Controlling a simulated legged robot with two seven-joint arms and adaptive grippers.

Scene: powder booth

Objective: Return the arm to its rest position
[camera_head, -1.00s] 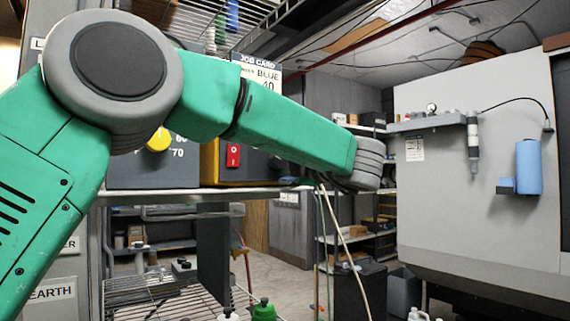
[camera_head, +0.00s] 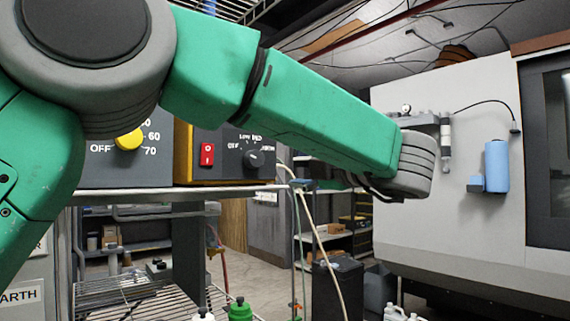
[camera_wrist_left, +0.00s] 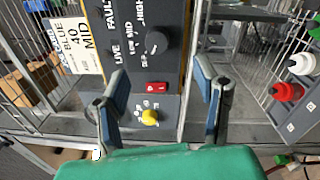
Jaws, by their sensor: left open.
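My left arm (camera_head: 325,110), green with grey joints, crosses the head view from the left edge to a grey wrist joint (camera_head: 416,166) at centre right. Its gripper is not clearly seen there. In the left wrist view my left gripper (camera_wrist_left: 160,72) is open, its two blue-grey fingers apart with nothing between them. Beyond the fingers is a control box with a black dial (camera_wrist_left: 155,43), a red switch (camera_wrist_left: 157,88) and a yellow knob (camera_wrist_left: 150,117). I cannot tell the gap from fingers to box. My right gripper is in neither view.
The control box (camera_head: 235,165) stands on a shelf (camera_head: 180,192) below the forearm. A pale cable (camera_head: 318,230) hangs under the wrist. A white machine (camera_head: 440,220) with a blue cylinder (camera_head: 496,166) is at right. Bottles (camera_head: 240,309) stand low in front. A job card (camera_wrist_left: 72,48) is at left.

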